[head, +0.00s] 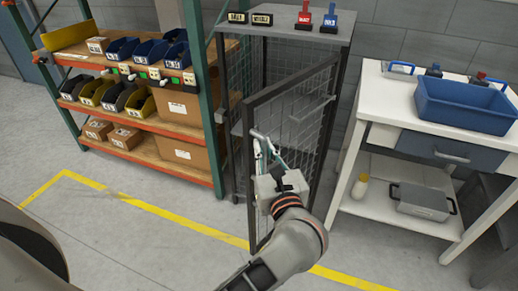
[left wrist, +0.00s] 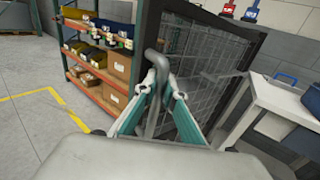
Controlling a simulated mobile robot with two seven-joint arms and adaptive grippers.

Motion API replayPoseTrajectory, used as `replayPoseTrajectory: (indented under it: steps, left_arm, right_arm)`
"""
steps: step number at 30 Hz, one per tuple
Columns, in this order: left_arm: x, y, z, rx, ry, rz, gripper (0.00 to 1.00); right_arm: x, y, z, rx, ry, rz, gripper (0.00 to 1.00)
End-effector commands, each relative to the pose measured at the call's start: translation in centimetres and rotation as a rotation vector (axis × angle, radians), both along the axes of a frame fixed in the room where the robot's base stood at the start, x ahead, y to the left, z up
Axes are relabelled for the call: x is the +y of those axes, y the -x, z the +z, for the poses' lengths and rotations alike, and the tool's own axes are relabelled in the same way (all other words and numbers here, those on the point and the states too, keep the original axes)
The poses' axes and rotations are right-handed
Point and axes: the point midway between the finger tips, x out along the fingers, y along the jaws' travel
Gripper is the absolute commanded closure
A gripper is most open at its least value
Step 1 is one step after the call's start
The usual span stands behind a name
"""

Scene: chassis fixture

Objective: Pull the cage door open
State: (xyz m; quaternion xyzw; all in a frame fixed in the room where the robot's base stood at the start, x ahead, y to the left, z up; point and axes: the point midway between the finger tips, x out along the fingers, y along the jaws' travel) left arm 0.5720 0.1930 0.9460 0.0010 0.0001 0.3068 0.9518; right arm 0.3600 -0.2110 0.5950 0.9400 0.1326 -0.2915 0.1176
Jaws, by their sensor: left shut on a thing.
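The cage door (head: 306,112) is a dark-framed wire mesh panel. In the head view it stands partly open, swung out from the front of the cage (head: 345,30), with a gap at its left side. My left gripper (head: 265,150) is at the door's free left edge, shut on the grey bar handle (head: 257,134). In the left wrist view the curved handle (left wrist: 152,58) passes between the two teal fingers (left wrist: 160,85), and the mesh door (left wrist: 195,60) is just behind. The fingers hide part of the handle. My right gripper is in neither view.
A shelf rack (head: 213,120) with bins and boxes stands close on the left. A white workbench (head: 385,95) with a blue tub (head: 465,108) stands on the right. Labelled stamps (head: 305,18) sit on the cage. The floor in front, with yellow tape (head: 160,212), is clear.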

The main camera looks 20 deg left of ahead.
Motion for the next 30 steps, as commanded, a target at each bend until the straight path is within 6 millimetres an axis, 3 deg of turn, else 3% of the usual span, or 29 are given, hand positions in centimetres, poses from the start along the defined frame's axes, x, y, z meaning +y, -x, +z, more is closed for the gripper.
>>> replayPoseTrajectory:
  steps: [21, 22, 23, 30]
  left_arm:
    - [-0.45, -0.15, -0.44, 0.007, 0.005, -0.009, 1.0]
    - [-0.45, -0.15, -0.43, 0.008, 0.004, -0.009, 0.83]
    - [-0.45, -0.15, -0.43, 0.007, 0.004, -0.009, 0.75]
    - [-0.5, -0.23, -0.21, 0.003, 0.002, -0.01, 0.73]
  right_arm:
    - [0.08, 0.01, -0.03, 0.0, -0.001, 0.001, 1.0]
    - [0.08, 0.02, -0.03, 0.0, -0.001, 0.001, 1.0]
    - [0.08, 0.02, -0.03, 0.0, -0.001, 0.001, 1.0]
    - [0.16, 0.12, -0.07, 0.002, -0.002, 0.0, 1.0]
